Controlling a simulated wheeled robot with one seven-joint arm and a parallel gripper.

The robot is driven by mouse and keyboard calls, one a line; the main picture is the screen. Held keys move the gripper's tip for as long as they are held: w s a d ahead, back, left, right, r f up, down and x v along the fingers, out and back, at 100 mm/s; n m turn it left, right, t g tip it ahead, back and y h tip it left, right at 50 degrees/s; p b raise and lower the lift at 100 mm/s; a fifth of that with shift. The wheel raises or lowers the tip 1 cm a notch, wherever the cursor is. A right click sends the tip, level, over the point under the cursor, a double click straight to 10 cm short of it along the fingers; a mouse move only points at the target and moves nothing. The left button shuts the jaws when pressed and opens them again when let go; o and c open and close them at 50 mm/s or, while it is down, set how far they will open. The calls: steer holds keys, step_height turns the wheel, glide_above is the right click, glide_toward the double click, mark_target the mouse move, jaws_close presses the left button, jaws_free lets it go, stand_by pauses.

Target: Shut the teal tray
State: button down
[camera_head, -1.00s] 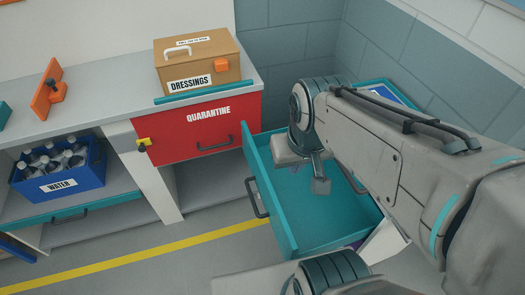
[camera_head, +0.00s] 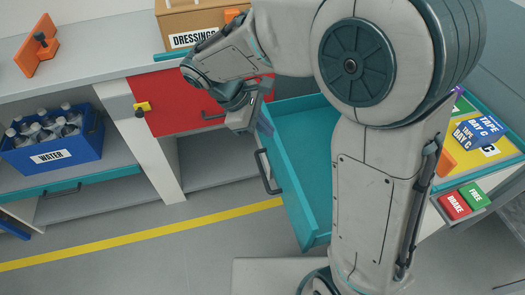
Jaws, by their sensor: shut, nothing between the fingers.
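The teal tray (camera_head: 297,195) is a drawer pulled out from the unit on the right. Its front panel, with a dark bar handle (camera_head: 267,173), faces left. Part of its inside is bare, and my arm hides its right part. My gripper (camera_head: 240,124) is shut and empty. It hangs by the far end of the tray's front panel, on the outer side and beyond the handle. I cannot tell whether it touches the panel.
A DRESSINGS box (camera_head: 190,22) sits on the counter above. Coloured blocks (camera_head: 478,131) lie on the right unit. The floor left of the tray is clear.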

steer(key=w+a+f+n+t+h+b, duration=0.2)
steer(key=a+f+n+b, duration=0.35)
steer(key=a+f, duration=0.55)
steer(key=shift+n, duration=0.35)
steer(key=x, duration=0.4)
steer(key=d+r+b+x, duration=0.1)
steer(key=x, duration=0.6)
steer(key=shift+w+d+r, duration=0.1)
steer(key=shift+w+d, duration=0.3)
steer(key=shift+d, duration=0.2)
steer(key=shift+w+d, duration=0.15)
steer(key=shift+d, duration=0.35)
